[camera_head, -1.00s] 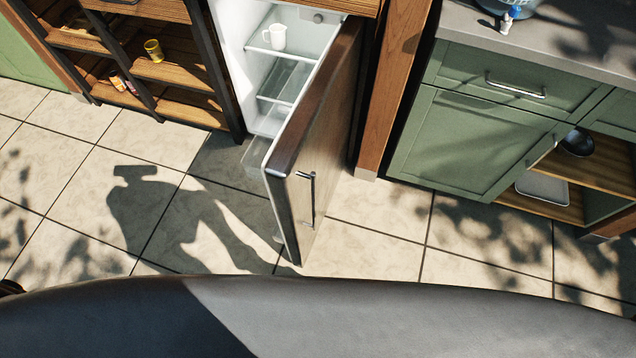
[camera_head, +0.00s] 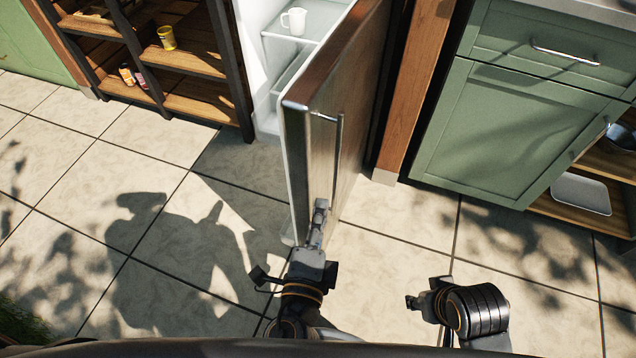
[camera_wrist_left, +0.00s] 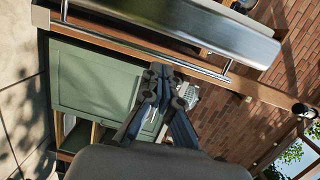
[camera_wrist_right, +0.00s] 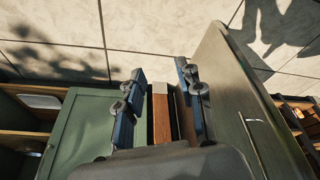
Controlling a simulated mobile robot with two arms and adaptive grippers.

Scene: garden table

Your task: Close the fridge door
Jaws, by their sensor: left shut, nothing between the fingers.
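The fridge door (camera_head: 362,125) stands wide open, its outer face turned right and its near edge toward me. A thin metal handle (camera_head: 339,150) runs along that face; the door (camera_wrist_right: 232,95) also shows in the right wrist view. The white fridge interior (camera_head: 262,75) is visible left of the door. My left gripper (camera_head: 320,208) is shut and empty, near the door's free edge and the handle's lower end; I cannot tell if it touches. My right gripper (camera_wrist_right: 160,98) is open and empty, low and right of the door.
A white mug (camera_head: 293,21) stands on a fridge shelf. A wooden shelf unit (camera_head: 205,105) with small containers is at left. A wooden post (camera_head: 408,100) and a green cabinet (camera_head: 500,130) are right of the fridge. Tiled floor (camera_head: 400,235) between is clear.

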